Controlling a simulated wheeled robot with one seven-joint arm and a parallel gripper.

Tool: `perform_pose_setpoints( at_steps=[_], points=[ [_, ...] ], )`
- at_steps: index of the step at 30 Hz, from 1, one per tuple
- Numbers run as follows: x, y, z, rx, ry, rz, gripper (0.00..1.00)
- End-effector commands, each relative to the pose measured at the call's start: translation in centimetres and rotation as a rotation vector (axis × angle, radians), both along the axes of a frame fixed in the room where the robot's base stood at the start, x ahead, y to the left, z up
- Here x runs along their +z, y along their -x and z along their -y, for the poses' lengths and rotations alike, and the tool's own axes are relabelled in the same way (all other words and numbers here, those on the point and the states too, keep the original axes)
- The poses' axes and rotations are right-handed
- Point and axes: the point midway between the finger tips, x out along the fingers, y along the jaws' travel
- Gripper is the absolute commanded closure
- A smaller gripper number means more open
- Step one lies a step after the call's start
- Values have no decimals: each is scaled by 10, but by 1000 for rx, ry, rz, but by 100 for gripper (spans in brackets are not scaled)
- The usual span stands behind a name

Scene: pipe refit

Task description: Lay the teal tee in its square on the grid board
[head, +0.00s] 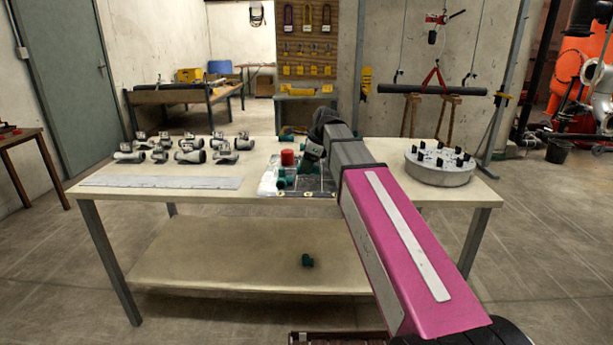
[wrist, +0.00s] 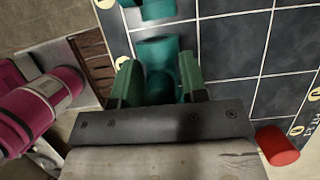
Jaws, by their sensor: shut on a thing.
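My gripper (wrist: 158,72) has green fingers and shows in the wrist view, shut on a teal tee (wrist: 157,50). Part of the tee is hidden between the fingers. The tee is over or on the dark grid board (wrist: 230,62), near its lettered edge; I cannot tell whether it touches. In the head view my gripper (head: 308,165) is above the grid board (head: 318,188), partly hidden by my arm. Another teal piece (wrist: 157,8) is at the top of the wrist view, on the board.
A red cylinder (head: 287,157) stands by the board. Grey pipe fittings (head: 190,156) and a pale strip (head: 160,182) are on the table's left. A round grey holder (head: 440,172) stands at right. A teal piece (head: 307,260) lies on the lower shelf.

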Motion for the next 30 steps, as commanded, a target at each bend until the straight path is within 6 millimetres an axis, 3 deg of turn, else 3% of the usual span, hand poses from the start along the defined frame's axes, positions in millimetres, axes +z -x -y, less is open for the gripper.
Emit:
perform_pose_setpoints(
  at_steps=[5, 13, 25, 26, 27, 28, 30],
  points=[
    [-8, -2, 1, 0, 0, -1, 84],
    [-39, -2, 1, 1, 0, -1, 84],
    [-44, -2, 1, 0, 0, 0, 84],
    [-45, -2, 1, 0, 0, 0, 57],
    [-44, -2, 1, 0, 0, 0, 44],
    [-44, -2, 1, 1, 0, 0, 35],
    [-44, -2, 1, 1, 0, 0, 35]
  ],
)
